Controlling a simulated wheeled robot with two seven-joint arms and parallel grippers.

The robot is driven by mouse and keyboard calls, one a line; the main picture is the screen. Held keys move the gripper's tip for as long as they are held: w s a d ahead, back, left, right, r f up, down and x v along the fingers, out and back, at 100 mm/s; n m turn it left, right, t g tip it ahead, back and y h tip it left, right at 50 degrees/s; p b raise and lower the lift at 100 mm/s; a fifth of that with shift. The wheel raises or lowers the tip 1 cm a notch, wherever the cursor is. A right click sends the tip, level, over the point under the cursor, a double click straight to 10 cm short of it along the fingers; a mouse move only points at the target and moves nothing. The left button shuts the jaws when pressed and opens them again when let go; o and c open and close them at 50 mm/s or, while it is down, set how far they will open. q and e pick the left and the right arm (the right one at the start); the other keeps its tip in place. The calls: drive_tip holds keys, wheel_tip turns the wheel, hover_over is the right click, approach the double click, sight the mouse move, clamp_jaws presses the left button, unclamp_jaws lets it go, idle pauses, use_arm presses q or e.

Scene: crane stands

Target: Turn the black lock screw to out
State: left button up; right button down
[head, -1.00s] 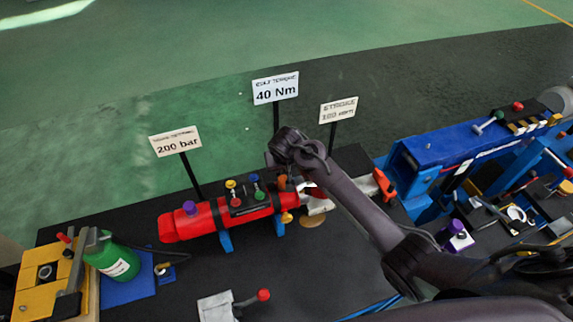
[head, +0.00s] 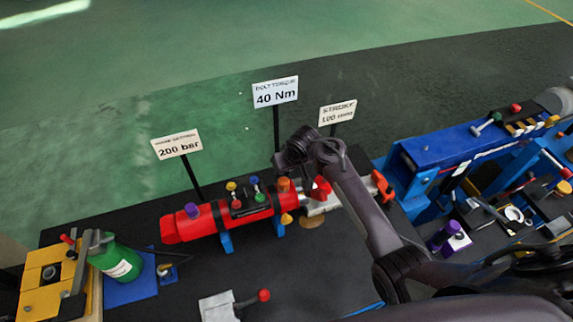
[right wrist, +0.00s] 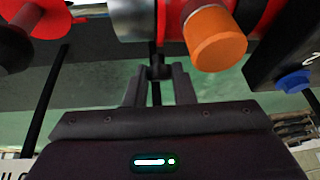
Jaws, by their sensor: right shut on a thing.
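The red cylinder (head: 205,222) lies on blue stands on the black table. Its orange cap (head: 283,185) shows near its right end, and again in the right wrist view (right wrist: 215,40). My right gripper (right wrist: 158,72) is beside the silver and red end of the cylinder in the right wrist view. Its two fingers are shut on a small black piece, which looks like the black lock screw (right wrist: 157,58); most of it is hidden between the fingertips. In the head view my right arm covers the place of grip. My left gripper is not in view.
Signs reading 200 bar (head: 177,144), 40 Nm (head: 275,92) and 100 mm (head: 338,112) stand behind the cylinder. A red-knobbed lever (head: 263,295) is in front. A green bottle (head: 115,262) is at the left, a blue machine (head: 470,145) at the right.

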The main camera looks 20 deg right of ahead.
drive_tip(key=n+y, duration=0.3)
drive_tip(key=shift+w+d+n+g+y, duration=0.2)
drive_tip(key=shift+n+g+y, duration=0.1)
drive_tip(key=shift+g, duration=0.1)
drive_tip(key=shift+d+n+g+y+b, duration=0.15)
drive_tip(key=shift+n+g+y+b, duration=0.25)
drive_tip(key=shift+n+y, duration=0.25)
drive_tip(key=shift+f+n+y+b, duration=0.15)
drive_tip(key=shift+n+y+b, duration=0.1)
drive_tip(key=shift+n+b, duration=0.1)
drive_tip(key=n+g+y+b, duration=0.1)
drive_tip(key=n+b, duration=0.1)
drive_tip(key=b, duration=0.1)
drive_tip(key=shift+f+g+b, duration=0.1)
drive_tip(key=shift+g+b, duration=0.2)
drive_tip(key=shift+b, duration=0.1)
drive_tip(key=shift+n+g+y+b, duration=0.5)
drive_tip(key=shift+n+y+b, duration=0.1)
drive_tip(key=shift+b, duration=0.9)
drive_tip(key=shift+r, duration=0.2)
drive_tip(key=c, duration=1.2)
unclamp_jaws()
drive_tip(key=shift+d, duration=0.1)
